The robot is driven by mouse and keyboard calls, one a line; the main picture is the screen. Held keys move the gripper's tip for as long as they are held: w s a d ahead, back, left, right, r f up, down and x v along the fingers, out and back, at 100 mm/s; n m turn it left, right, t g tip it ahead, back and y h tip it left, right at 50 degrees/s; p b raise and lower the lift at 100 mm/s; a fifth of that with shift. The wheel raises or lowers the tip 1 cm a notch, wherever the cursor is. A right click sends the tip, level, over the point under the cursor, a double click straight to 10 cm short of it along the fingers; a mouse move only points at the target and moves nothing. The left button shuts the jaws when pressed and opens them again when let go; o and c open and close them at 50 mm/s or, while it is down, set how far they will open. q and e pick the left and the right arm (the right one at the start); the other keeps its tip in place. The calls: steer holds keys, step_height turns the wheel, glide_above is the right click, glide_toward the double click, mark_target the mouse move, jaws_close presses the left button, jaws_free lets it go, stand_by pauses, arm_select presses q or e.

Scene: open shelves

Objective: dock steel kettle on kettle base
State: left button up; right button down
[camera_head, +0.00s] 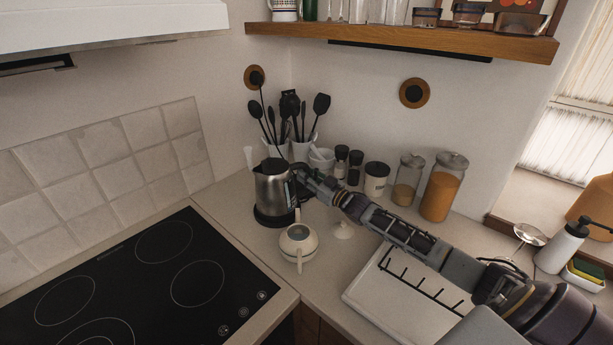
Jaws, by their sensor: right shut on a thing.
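The steel kettle (272,195) stands upright in the counter's corner, with a black lid and a handle on its right side. The black kettle base (262,219) shows as a dark disc under the kettle's bottom. The kettle looks to be on or just over it; I cannot tell whether it is fully seated. My right gripper (303,178) reaches in from the right and is shut on the kettle's handle, which it mostly hides. My left gripper is not in view.
A white teapot (298,241) stands close in front of the kettle. Utensil pots (302,150) and jars (441,187) line the back. A black hob (150,285) is at left, a white dish rack (395,300) at right. A wooden shelf (400,38) hangs above.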

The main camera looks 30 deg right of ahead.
steer(key=c, duration=1.6)
jaws_free()
steer(key=shift+s+f, duration=0.1)
steer(key=shift+f, duration=0.2)
steer(key=p+v, duration=0.7)
steer(key=v, duration=0.3)
steer(key=shift+s, duration=0.4)
steer(key=shift+d, duration=0.1)
